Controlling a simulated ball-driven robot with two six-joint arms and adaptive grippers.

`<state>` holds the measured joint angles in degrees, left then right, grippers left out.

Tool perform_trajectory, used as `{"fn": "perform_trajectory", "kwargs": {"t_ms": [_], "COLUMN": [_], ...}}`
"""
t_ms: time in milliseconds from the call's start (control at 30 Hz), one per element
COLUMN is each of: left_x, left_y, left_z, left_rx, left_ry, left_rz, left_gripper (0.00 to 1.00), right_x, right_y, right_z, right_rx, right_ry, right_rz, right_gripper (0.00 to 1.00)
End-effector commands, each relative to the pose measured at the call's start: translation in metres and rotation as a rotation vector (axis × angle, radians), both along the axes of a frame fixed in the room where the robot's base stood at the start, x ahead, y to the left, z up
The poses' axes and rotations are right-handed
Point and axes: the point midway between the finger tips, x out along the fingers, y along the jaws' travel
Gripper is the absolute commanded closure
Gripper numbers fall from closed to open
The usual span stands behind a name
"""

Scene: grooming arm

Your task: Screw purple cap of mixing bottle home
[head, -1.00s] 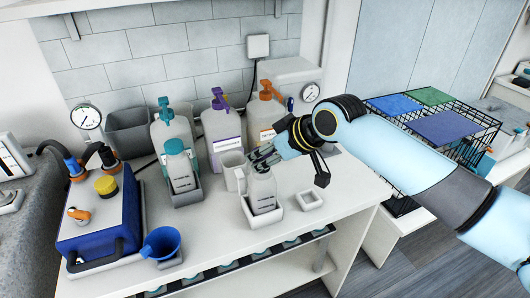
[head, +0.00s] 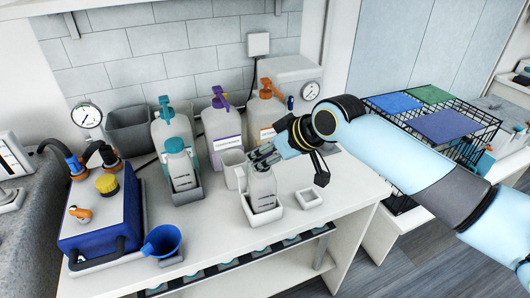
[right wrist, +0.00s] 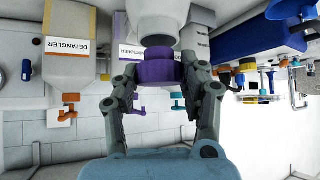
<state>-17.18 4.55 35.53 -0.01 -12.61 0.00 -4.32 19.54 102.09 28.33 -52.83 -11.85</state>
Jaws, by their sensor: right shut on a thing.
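The mixing bottle (head: 262,188) is clear-whitish and stands upright in a small white holder (head: 265,217) near the front of the counter. My right gripper (head: 262,155) is at the bottle's top, coming in from the right. In the right wrist view the purple cap (right wrist: 158,68) is between the fingers of my right gripper, which is shut on it. The cap is in line with the bottle's neck (right wrist: 160,44) and appears to meet it; the thread is hidden. In the head view the gripper hides the cap. My left gripper is not in view.
A teal-capped bottle (head: 180,170) stands left of the mixing bottle, and a pale cup (head: 233,166) is close behind it. Pump bottles with purple (head: 221,130) and orange (head: 262,115) tops stand behind. A small empty white tray (head: 309,198) lies to the right.

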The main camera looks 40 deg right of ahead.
Motion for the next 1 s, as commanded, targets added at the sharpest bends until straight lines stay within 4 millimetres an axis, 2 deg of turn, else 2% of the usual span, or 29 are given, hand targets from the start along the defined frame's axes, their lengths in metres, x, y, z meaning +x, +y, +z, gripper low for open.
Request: {"fn": "perform_trajectory", "kwargs": {"t_ms": [867,900,1000], "left_x": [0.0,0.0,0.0], "left_y": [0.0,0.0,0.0], "left_z": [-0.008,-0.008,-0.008], "left_rx": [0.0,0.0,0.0], "left_ry": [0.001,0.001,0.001], "left_rz": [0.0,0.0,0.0], "left_gripper": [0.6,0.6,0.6], "right_x": [0.0,0.0,-0.001], "right_y": [0.0,0.0,0.0], "right_z": [-0.014,-0.014,-0.015], "right_rx": [0.0,-0.001,-0.001], "right_ry": [0.002,0.003,0.003], "right_rz": [0.0,0.0,0.0], "right_gripper": [1.0,0.56,0.43]}}
